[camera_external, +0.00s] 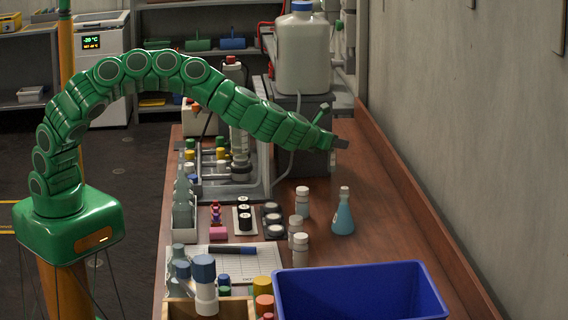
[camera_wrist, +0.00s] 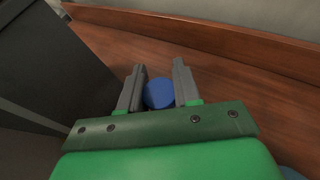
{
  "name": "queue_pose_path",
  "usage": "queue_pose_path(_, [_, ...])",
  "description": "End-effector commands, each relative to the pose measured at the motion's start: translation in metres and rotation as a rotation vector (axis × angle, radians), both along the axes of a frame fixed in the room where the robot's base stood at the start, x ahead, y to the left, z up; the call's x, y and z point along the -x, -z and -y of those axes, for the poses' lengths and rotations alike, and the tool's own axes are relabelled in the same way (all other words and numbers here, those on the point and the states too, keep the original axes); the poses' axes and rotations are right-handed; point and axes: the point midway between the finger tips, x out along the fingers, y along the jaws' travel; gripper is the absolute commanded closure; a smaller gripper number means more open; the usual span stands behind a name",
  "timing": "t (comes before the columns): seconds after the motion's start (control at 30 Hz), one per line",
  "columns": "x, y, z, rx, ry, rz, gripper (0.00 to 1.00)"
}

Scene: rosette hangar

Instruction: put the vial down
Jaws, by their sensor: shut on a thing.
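My gripper (camera_external: 341,143) is at the end of the green arm, over the back of the wooden bench, just right of a dark grey block. In the wrist view my gripper (camera_wrist: 158,88) has its two grey fingers shut on the vial, seen as a round blue cap (camera_wrist: 159,94) between them. The vial's body is hidden below the cap.
The dark block (camera_wrist: 50,65) stands close left of my gripper, bearing a large white jug (camera_external: 303,60). A raised wooden edge (camera_wrist: 215,36) runs along the wall. A blue flask (camera_external: 343,218), capped bottles (camera_external: 302,203) and a blue bin (camera_external: 360,275) are nearer; bench between is clear.

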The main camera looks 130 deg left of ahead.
Motion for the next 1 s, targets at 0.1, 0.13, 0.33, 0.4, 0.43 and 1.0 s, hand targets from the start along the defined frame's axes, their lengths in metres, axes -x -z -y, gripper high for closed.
queue_pose_path(0.1, [0.001, 0.018, 0.000, 0.001, -0.001, -0.003, 0.97])
queue_pose_path(0.13, [0.001, 0.023, 0.000, 0.001, 0.000, -0.004, 0.97])
queue_pose_path(0.33, [0.000, 0.048, 0.001, 0.001, 0.002, -0.005, 0.97])
queue_pose_path(0.4, [0.000, 0.051, 0.001, 0.002, 0.002, -0.003, 0.97])
queue_pose_path(0.43, [0.000, 0.052, 0.001, 0.001, 0.002, -0.003, 0.97])
queue_pose_path(1.0, [0.000, 0.094, 0.001, 0.002, 0.001, -0.001, 0.97])
